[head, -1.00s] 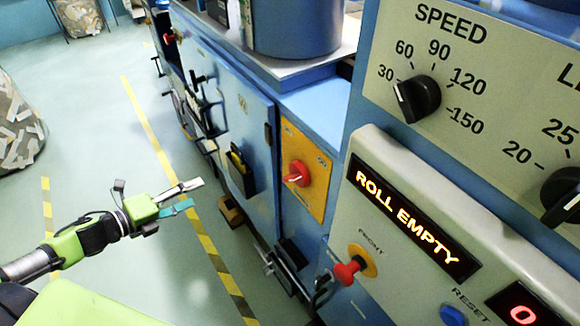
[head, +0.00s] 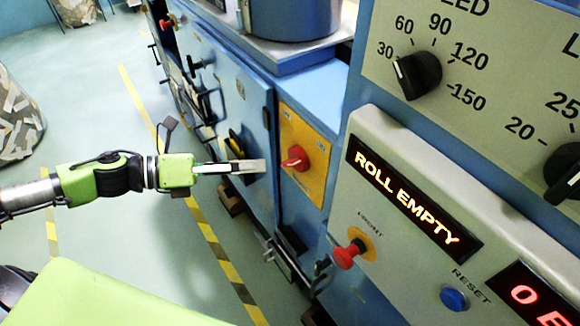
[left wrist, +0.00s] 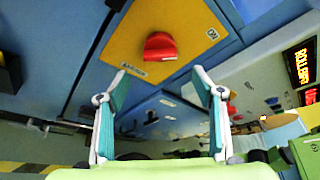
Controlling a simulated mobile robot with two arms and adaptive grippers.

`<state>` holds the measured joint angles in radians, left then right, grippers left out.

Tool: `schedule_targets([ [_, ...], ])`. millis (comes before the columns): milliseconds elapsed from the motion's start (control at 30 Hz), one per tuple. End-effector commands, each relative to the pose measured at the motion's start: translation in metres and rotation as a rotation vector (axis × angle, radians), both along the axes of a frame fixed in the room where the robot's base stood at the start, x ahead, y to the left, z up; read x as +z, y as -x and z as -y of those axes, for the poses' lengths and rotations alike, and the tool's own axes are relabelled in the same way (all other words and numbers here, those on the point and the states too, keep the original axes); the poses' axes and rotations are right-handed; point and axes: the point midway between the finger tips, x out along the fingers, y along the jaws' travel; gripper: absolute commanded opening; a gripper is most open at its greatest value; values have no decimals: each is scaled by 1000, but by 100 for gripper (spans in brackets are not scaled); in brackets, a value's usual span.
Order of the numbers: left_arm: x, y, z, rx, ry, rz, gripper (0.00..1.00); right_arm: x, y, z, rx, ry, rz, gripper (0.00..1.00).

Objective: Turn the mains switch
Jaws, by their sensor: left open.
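The mains switch is a red rotary knob (head: 295,158) on a yellow plate (head: 304,185) on the front of the blue machine. In the left wrist view the knob (left wrist: 160,46) is ahead, just beyond and between the fingertips, and a label marked ON sits beside it on the plate. My left gripper (head: 262,166) is to the left of the knob in the head view, pointing at it. Its fingers (left wrist: 160,76) are spread open and empty, apart from the knob. My right gripper is not in view.
A grey panel with a lit ROLL EMPTY display (head: 413,198), a red mushroom button (head: 346,254) and a blue reset button (head: 453,298) stands right of the switch. A black speed dial (head: 418,74) is above. Latches and handles stick out along the cabinet's lower front.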

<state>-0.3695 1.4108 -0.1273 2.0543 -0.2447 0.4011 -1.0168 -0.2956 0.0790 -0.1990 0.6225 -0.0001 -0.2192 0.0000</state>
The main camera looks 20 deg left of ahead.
Motion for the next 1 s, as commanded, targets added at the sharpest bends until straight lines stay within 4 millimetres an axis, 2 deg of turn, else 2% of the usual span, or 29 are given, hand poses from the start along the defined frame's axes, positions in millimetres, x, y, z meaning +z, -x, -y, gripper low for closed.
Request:
schedule_targets([
  [367,-4,-11,15,-2,1,7,61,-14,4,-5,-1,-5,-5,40],
  [800,-8,-27,37,-1,3,6,61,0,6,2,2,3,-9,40],
  [1000,-13,-40,54,2,4,4,61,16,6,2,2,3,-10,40],
])
